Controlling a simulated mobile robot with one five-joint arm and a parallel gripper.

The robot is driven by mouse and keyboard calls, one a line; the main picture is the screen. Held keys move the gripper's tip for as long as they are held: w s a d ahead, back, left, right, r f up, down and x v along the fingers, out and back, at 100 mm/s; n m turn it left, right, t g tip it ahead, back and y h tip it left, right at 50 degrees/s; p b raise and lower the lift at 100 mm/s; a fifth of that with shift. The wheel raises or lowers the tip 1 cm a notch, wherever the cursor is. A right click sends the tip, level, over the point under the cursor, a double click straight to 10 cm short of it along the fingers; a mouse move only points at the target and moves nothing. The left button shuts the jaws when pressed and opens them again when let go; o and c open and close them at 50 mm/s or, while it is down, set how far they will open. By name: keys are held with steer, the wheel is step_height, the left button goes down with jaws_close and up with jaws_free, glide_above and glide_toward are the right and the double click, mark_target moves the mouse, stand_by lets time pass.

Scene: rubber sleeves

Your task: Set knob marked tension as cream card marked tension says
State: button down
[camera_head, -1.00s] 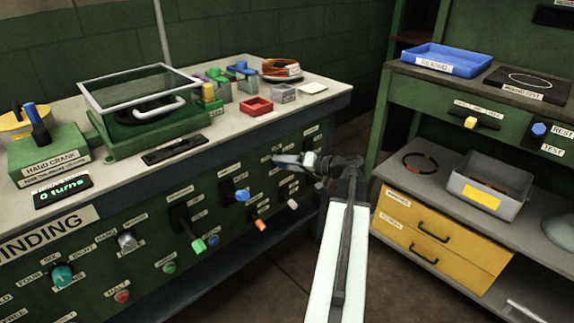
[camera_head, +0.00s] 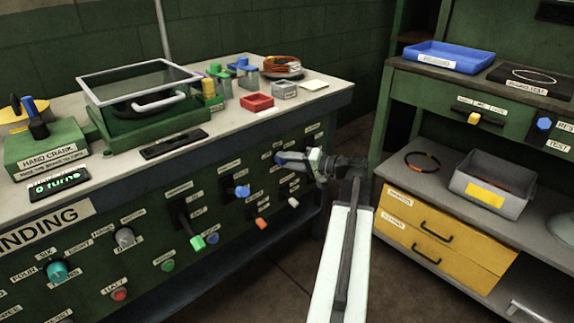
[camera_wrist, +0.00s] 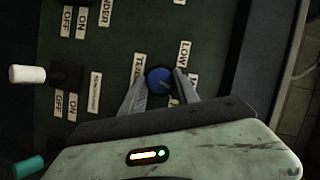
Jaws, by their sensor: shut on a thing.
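A round blue knob (camera_wrist: 160,80) sits on the green panel, between my fingertips in the wrist view. A label that starts with T, partly readable, is beside it. A LOW label (camera_wrist: 184,54) is on its other side, and a further label there is partly hidden by a finger. My gripper (camera_wrist: 156,84) is shut on this knob; in the head view my gripper (camera_head: 281,159) is at the right part of the bench front. A cream card (camera_head: 313,86) lies on the bench top near its right corner; its writing is too small to read.
Several other controls surround it, including a blue knob (camera_head: 242,191), an orange switch (camera_head: 262,224) and a white switch (camera_head: 293,202). The white switch also shows in the wrist view (camera_wrist: 28,74). A yellow drawer unit (camera_head: 440,228) stands to the right across a floor gap.

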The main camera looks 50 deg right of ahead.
steer(key=m+b, duration=0.1)
steer(key=m+t+b, duration=0.1)
steer(key=m+b, duration=0.1)
steer(key=shift+f+m+t+y, duration=0.3)
steer(key=shift+y, duration=0.1)
steer(key=shift+m+t+b, duration=0.3)
steer(key=shift+m+b, duration=0.6)
steer(key=shift+m, duration=0.1)
steer(key=shift+r, duration=0.15)
steer(key=c, duration=0.9)
jaws_free()
steer(key=v, duration=0.7)
steer(key=shift+s+d+b, duration=0.15)
steer(key=shift+s+b, duration=0.2)
